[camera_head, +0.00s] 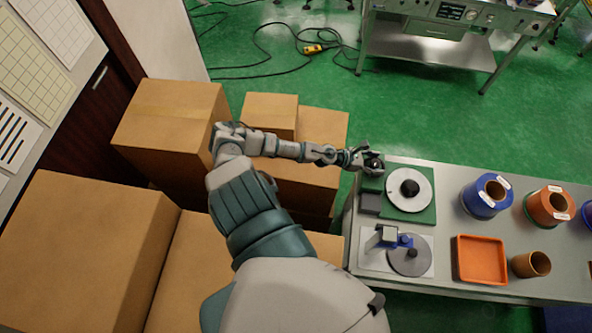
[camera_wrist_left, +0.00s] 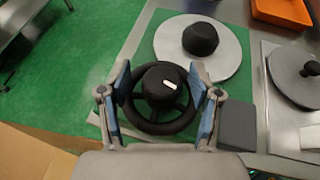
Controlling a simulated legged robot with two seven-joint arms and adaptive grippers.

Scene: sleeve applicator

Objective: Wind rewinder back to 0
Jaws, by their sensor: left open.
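The rewinder stands at the left end of the metal bench, with a light grey disc (camera_head: 412,188) and black hub on a green base. Its black handwheel (camera_wrist_left: 159,103), whose knob bears a white mark, sits at the base's corner. My left gripper (camera_head: 367,160) is at the handwheel. In the left wrist view the fingers of my left gripper (camera_wrist_left: 160,95) are apart, one on each side of the wheel. I cannot tell whether they touch its rim. My right gripper is not in view.
Blue (camera_head: 486,196) and orange (camera_head: 550,206) rolls, an orange tray (camera_head: 481,259) and a second disc device (camera_head: 409,256) stand on the bench. Cardboard boxes (camera_head: 170,125) crowd the left. A cable lies on the green floor beyond.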

